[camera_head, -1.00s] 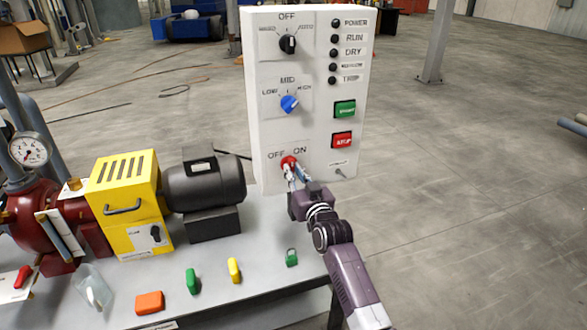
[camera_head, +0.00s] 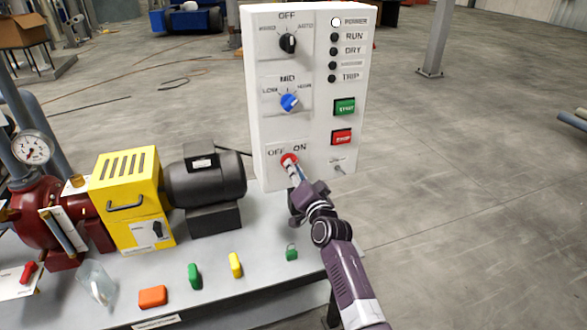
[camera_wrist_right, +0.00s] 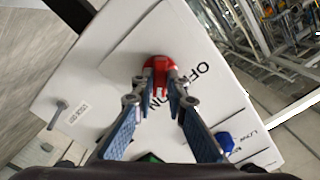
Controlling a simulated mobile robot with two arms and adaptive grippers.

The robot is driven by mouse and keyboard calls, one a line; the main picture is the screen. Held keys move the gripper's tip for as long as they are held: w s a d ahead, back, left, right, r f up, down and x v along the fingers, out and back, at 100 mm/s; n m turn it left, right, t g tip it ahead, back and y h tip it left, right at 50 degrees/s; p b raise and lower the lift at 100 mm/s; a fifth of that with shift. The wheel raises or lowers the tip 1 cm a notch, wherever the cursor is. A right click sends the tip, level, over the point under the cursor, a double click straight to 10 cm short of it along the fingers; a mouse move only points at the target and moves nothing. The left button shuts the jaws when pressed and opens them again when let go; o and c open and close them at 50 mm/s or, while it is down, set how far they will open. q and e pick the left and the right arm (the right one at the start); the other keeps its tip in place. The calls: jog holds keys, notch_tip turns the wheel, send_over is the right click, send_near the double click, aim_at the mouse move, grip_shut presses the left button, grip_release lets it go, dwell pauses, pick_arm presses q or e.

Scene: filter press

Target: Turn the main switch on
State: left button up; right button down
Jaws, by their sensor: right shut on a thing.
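The main switch is a red rotary knob (camera_head: 289,159) under the OFF and ON labels, low on the white control panel (camera_head: 262,182). My right gripper (camera_head: 295,170) comes from below right and is shut on the red knob. In the right wrist view the two fingers of the right gripper (camera_wrist_right: 160,95) clasp the handle of the red knob (camera_wrist_right: 160,64) from both sides. The POWER lamp (camera_head: 336,22) at the panel's top is lit white; the lamps below it are dark. My left gripper is in no view.
The panel also carries a black selector (camera_head: 288,43), a blue selector (camera_head: 289,102), a green button (camera_head: 344,107), a red button (camera_head: 341,137) and a small toggle (camera_head: 338,168). A yellow box (camera_head: 130,190) and dark motor (camera_head: 205,180) stand left on the grey table (camera_head: 215,265).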

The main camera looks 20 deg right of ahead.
jog(key=shift+f, duration=0.1)
dwell(0.4)
jog(key=c, duration=1.9)
grip_release()
jog(key=shift+c, duration=0.2)
jog(key=s, duration=1.2)
jog(key=shift+d, duration=0.2)
